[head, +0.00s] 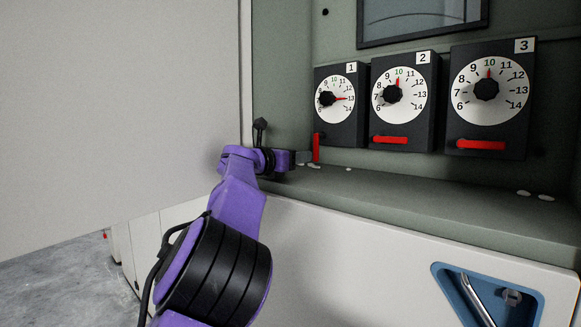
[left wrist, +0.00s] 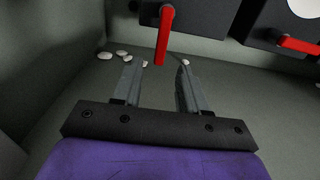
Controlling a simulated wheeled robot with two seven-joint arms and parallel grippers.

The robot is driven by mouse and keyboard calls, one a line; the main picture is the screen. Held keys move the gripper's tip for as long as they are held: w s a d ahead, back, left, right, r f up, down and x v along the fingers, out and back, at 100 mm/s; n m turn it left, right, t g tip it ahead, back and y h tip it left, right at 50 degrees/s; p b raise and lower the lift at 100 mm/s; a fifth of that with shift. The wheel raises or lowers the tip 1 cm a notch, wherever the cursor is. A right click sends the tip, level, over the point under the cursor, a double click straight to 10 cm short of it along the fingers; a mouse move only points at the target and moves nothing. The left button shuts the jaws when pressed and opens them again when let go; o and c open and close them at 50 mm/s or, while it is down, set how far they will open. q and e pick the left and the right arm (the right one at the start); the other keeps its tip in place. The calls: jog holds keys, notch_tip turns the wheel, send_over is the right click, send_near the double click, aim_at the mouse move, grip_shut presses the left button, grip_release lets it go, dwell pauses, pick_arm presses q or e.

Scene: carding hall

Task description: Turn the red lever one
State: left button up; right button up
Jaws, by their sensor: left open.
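Red lever one (head: 316,148) hangs straight down from the lower left of the dark box marked 1 (head: 357,133). The red pointer on its dial (head: 347,85) points at about 13. My left gripper (head: 303,158) is low beside this lever, above the grey ledge. In the left wrist view its two fingers (left wrist: 158,84) are apart, and the red lever (left wrist: 165,35) hangs with its lower end at the gap between the fingertips. I cannot tell whether a finger touches it. My right gripper is not in view.
Box 2's red lever (head: 390,140) and box 3's red lever (head: 481,145) lie level. Pale bits (head: 524,193) lie scattered on the ledge (head: 420,195). A large pale panel (head: 120,100) stands at the left. A blue recess (head: 525,310) holds a metal tool.

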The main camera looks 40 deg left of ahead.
pick_arm(q)
jog(key=shift+s+a+b, duration=0.15)
jog(key=shift+s+b, duration=0.05)
jog(key=shift+s, duration=0.95)
jog(key=shift+s+a+b, duration=0.15)
jog(key=shift+s+b, duration=0.05)
jog(key=shift+s, duration=0.9)
